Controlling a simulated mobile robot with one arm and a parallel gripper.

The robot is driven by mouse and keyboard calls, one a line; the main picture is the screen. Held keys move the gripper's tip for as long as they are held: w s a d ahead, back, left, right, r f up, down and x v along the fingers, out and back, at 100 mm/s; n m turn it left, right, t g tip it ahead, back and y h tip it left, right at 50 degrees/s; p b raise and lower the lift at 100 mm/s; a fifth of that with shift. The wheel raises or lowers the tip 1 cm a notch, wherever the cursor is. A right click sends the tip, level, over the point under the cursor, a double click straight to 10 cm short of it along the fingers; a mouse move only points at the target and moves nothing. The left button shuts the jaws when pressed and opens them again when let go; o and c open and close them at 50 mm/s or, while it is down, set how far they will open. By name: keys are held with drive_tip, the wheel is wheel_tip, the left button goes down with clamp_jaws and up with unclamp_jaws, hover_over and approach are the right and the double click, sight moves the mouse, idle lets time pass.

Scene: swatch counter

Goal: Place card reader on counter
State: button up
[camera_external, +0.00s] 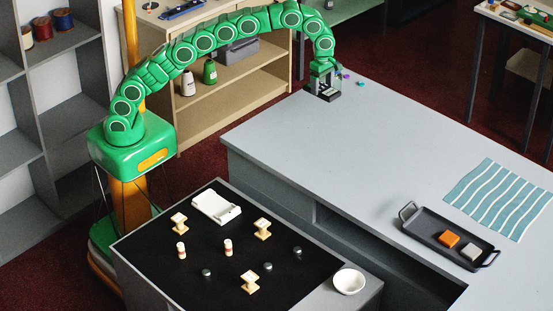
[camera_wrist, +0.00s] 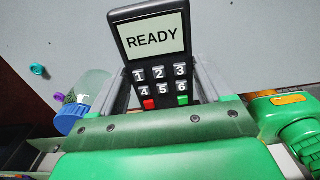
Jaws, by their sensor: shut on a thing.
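The card reader (camera_wrist: 155,72) is dark, with a screen that says READY and numbered keys. In the wrist view it stands between the two grey fingers of my gripper (camera_external: 324,84), which is shut on it. In the external view the gripper points down at the far left end of the grey counter (camera_external: 330,135), and the dark card reader (camera_external: 328,95) shows low in its jaws. I cannot tell whether its underside touches the counter.
A clear bottle with a blue cap (camera_wrist: 70,119) is close left of the fingers in the wrist view. Small purple and teal bits (camera_external: 346,76) lie beside the gripper. A black tray (camera_external: 425,232) and a striped cloth (camera_external: 500,198) are farther right. The counter's middle is clear.

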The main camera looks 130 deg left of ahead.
sight(332, 89)
drive_tip(key=shift+w+a+f, duration=0.45)
drive_tip(key=shift+f, duration=0.25)
drive_tip(key=shift+w+a+f, duration=0.4)
drive_tip(key=shift+w+f, duration=0.05)
drive_tip(key=shift+f, duration=0.25)
drive_tip(key=shift+w+a+f, duration=0.45)
drive_tip(key=shift+f, duration=0.25)
drive_tip(key=shift+a+f, duration=0.1)
drive_tip(key=shift+f, duration=0.1)
drive_tip(key=shift+w+f, duration=0.1)
drive_tip(key=shift+f, duration=1.45)
drive_tip(key=shift+f, duration=0.1)
drive_tip(key=o, duration=1.2)
drive_tip(key=shift+r, duration=3.9)
